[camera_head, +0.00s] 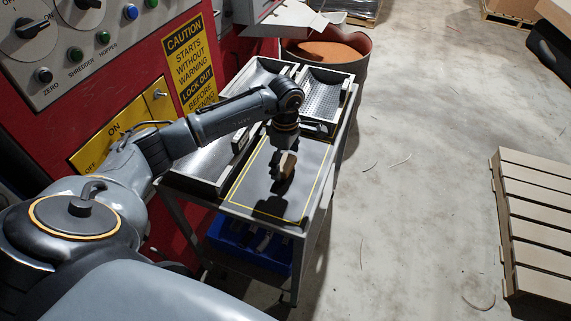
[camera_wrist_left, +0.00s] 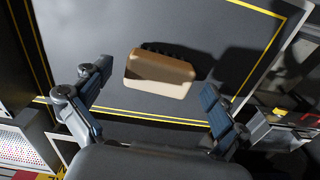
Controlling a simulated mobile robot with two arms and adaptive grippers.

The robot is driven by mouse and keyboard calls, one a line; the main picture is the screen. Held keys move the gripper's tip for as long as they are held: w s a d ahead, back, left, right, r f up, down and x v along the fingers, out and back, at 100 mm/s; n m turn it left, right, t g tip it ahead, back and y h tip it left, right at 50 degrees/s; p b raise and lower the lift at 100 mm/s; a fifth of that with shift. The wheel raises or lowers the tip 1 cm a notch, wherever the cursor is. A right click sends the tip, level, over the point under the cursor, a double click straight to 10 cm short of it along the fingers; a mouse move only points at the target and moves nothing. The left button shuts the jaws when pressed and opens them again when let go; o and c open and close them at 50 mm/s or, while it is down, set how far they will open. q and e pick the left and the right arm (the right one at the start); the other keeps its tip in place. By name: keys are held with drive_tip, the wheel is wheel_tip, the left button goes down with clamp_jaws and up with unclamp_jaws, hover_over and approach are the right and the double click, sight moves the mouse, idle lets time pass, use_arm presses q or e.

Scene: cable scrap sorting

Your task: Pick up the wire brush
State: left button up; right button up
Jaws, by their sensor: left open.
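The wire brush (camera_wrist_left: 159,74) is a tan wooden block with dark bristles along its far edge. It lies on the dark mat (camera_wrist_left: 130,20) with a yellow border line. In the head view the brush (camera_head: 288,166) is partly hidden by my left gripper (camera_head: 282,156). My left gripper is above the mat, pointing down at the brush. In the left wrist view its two fingers are spread wide, one to each side of the brush, and nothing is between them in contact. My right gripper is in neither view.
The mat is on a cart with metal trays (camera_head: 328,92) at the back and a long tray (camera_head: 205,165) at the left. A blue bin (camera_head: 245,245) stands on the shelf below. A red machine panel (camera_head: 75,120) borders the left. Open floor lies right, before a pallet (camera_head: 535,225).

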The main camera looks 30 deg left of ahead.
use_arm(q)
drive_tip(key=shift+f, duration=0.95)
drive_tip(key=shift+c, duration=0.2)
drive_tip(key=c, duration=1.3)
drive_tip(key=shift+r, duration=0.1)
drive_tip(key=shift+w+r, duration=0.1)
drive_tip(key=shift+r, duration=0.35)
drive_tip(key=s+d+r+b, duration=0.4)
drive_tip(key=s+d+r, duration=0.3)
drive_tip(key=d+r, duration=0.5)
drive_tip(key=shift+s, duration=0.2)
